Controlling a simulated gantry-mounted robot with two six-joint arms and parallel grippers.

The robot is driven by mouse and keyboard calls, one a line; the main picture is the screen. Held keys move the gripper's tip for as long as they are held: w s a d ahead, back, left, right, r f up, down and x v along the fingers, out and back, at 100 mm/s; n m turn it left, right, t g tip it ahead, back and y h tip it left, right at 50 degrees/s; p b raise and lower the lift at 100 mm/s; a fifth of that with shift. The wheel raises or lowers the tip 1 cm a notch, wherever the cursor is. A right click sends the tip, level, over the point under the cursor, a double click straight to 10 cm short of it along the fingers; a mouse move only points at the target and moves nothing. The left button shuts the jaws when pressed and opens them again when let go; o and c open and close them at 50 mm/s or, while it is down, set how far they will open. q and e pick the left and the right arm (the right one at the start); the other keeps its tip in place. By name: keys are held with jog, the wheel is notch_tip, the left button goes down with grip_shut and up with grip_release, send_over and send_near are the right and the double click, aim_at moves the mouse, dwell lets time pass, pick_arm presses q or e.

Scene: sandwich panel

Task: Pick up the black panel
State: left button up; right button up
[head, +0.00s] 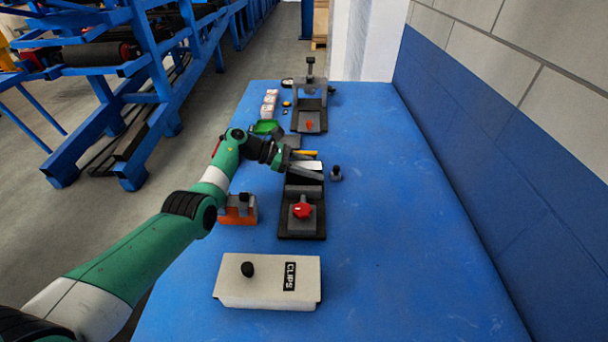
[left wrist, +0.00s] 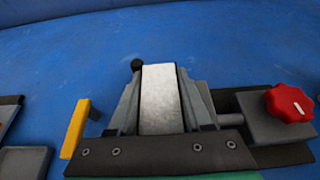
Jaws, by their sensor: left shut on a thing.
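My left gripper (head: 293,163) is over the far end of a dark clamp fixture (head: 302,228) on the blue table. In the left wrist view, its two grey fingers (left wrist: 158,76) are shut on the sides of a pale grey block-like panel (left wrist: 161,102). The held piece also shows as a light strip in the head view (head: 308,167). Its visible face is pale, not black. I cannot tell whether it still touches the fixture. A red knob (head: 302,210) sits on the fixture's near end. My right gripper is not in view.
A white CLIPS box (head: 240,285) lies in front. An orange holder (head: 237,212) stands left of the fixture. A yellow bar (left wrist: 76,129) and a small black-knobbed piece (head: 336,173) are close to the gripper. Another fixture (head: 310,112) stands farther back. The table's right side is clear.

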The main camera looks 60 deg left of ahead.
pick_arm(q)
grip_shut()
jog(key=shift+r+p, duration=0.3)
jog(key=shift+r, duration=0.1)
notch_tip(320, 180, up, 17)
jog(key=p, duration=0.6)
jog(key=shift+r, duration=0.1)
